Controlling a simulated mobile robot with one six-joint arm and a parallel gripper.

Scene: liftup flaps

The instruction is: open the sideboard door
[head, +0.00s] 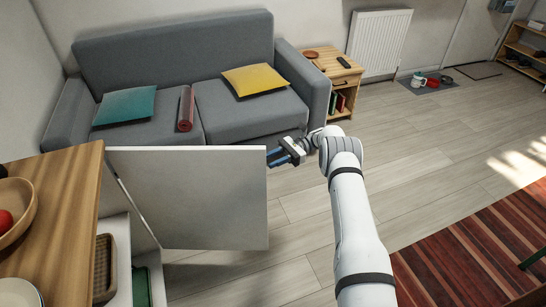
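The sideboard (72,190) stands at the left, with a wooden top and a white body. Its white door (205,195) stands out from the front, swung well open, and part of the inside shows below the top. My gripper (271,157) is at the door's right edge, near its upper corner. Its two blue-grey fingers look parted, with nothing clearly between them. I cannot tell whether they touch the door.
Inside the sideboard are a woven basket (104,268) and a green item (141,287). A bowl (14,215) sits on top. A grey sofa (185,65) and a side table (331,75) stand behind. The floor right of my arm is clear up to a striped rug (470,250).

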